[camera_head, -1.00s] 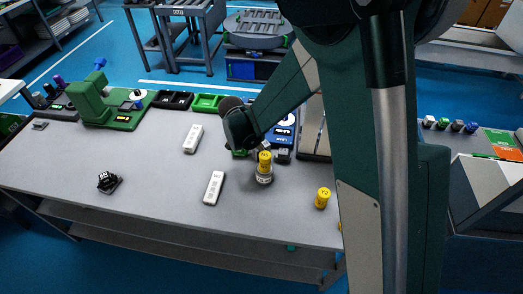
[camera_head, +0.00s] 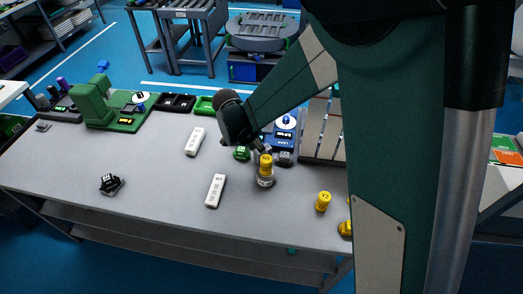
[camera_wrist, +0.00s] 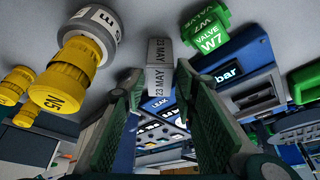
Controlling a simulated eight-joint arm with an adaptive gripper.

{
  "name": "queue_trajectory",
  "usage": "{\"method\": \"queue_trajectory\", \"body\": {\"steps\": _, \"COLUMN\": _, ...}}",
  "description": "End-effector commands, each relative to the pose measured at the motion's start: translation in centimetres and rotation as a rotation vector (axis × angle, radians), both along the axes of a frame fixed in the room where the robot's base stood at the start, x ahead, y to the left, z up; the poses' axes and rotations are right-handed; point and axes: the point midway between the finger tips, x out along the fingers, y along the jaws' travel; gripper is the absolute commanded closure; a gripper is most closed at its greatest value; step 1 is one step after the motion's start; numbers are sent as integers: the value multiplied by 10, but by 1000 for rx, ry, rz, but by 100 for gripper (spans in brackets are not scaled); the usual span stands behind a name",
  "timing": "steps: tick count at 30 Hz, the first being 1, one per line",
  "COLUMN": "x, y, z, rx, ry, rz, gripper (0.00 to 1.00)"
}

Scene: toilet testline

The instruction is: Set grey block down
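The cylinder also shows at the left of the wrist view (camera_wrist: 72,65).
A green valve block (camera_head: 242,153) is left of my gripper; it is also in the wrist view (camera_wrist: 208,38). The blue station (camera_head: 280,140) stands to the right. White bars (camera_head: 216,190) and a yellow cylinder (camera_head: 323,201) lie around. The front-left table is mostly clear.

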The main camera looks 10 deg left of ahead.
Motion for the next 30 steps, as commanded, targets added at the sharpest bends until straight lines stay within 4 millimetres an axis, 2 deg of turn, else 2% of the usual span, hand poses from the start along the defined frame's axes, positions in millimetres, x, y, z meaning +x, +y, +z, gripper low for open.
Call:
{"method": "queue_trajectory", "body": {"steps": 6, "x": -10, "y": 10, "z": 33, "rx": 0, "ry": 0, "rz": 2, "gripper": 71}}
{"method": "queue_trajectory", "body": {"steps": 12, "x": -15, "y": 16, "z": 54, "rx": 0, "ry": 0, "rz": 1, "gripper": 71}}
{"method": "queue_trajectory", "body": {"steps": 18, "x": -18, "y": 18, "z": 62, "rx": 0, "ry": 0, "rz": 0, "gripper": 71}}
{"method": "queue_trajectory", "body": {"steps": 30, "x": -18, "y": 18, "z": 63, "rx": 0, "ry": 0, "rz": 0, "gripper": 71}}
